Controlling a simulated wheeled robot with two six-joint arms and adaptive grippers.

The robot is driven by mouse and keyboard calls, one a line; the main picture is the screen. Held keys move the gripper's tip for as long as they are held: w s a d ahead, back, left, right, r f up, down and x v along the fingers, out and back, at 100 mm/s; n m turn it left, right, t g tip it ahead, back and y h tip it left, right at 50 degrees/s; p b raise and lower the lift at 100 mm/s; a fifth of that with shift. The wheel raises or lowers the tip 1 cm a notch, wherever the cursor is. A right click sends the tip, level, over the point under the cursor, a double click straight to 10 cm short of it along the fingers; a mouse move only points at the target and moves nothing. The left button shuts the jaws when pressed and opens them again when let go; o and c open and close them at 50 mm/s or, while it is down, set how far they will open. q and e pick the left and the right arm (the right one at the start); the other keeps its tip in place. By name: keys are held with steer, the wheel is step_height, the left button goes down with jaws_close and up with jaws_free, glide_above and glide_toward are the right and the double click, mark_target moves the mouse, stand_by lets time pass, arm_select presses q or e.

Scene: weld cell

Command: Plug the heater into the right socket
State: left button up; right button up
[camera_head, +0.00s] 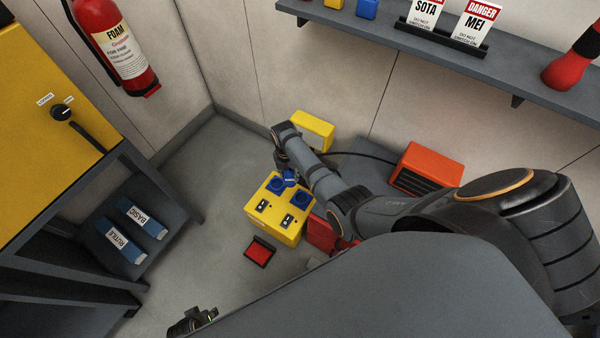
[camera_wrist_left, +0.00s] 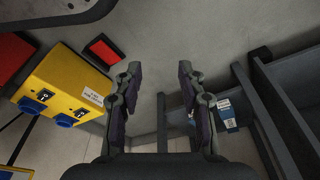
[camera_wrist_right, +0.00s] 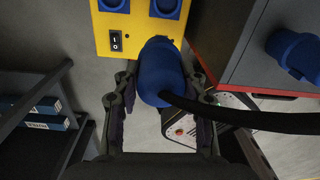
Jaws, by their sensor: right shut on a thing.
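The yellow socket box (camera_head: 261,224) stands on the floor with a left blue socket (camera_head: 275,185), a right blue socket (camera_head: 301,198) and two black switches. My right gripper (camera_head: 287,168) is shut on a blue plug (camera_wrist_right: 160,72) with a black cable. The plug also shows in the head view (camera_head: 290,177), close to the sockets. In the right wrist view both sockets show bare beyond the plug, apart from it. An orange-red box with dark slats (camera_head: 427,166), seemingly the heater, stands right. My left gripper (camera_wrist_left: 158,80) is open and empty, away from the socket box (camera_wrist_left: 65,82).
A red pad (camera_head: 259,251) lies in front of the socket box. A yellow box (camera_head: 313,129) stands behind my right arm. A dark bench (camera_head: 165,185) stands left; floor between is clear.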

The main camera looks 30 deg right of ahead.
arm_select(q)
steer(key=w+d+r+t+h+b, duration=0.1)
steer(key=w+d+r+t+b, duration=0.1)
steer(key=w+r+t+b, duration=0.55)
steer(key=w+d+r+t+b, duration=0.2)
steer(key=w+r+b, duration=0.2)
steer(key=w+b, duration=0.7)
arm_select(e)
steer(key=d+f, duration=0.1)
steer(key=f, duration=0.6)
steer(key=d+f+m+b, duration=0.1)
steer(key=d+f, duration=0.1)
steer(key=f, duration=0.4)
steer(key=w+d+f+m, duration=0.1)
steer(key=d+f, duration=0.1)
steer(key=f, duration=0.5)
steer(key=shift+d+f, duration=0.2)
steer(key=shift+f, duration=0.15)
steer(key=shift+f+b, duration=0.5)
steer(key=shift+b, duration=0.25)
arm_select(q)
steer(key=w+r+t, duration=0.2)
steer(key=r+t, duration=0.3)
steer(key=r, duration=0.5)
steer(key=w+r+m+t, duration=0.1)
steer(key=r+t, duration=0.4)
steer(key=r, duration=0.6)
steer(key=shift+w+a+h, duration=0.3)
steer(key=shift+w, duration=0.05)
steer(key=shift+r, duration=0.1)
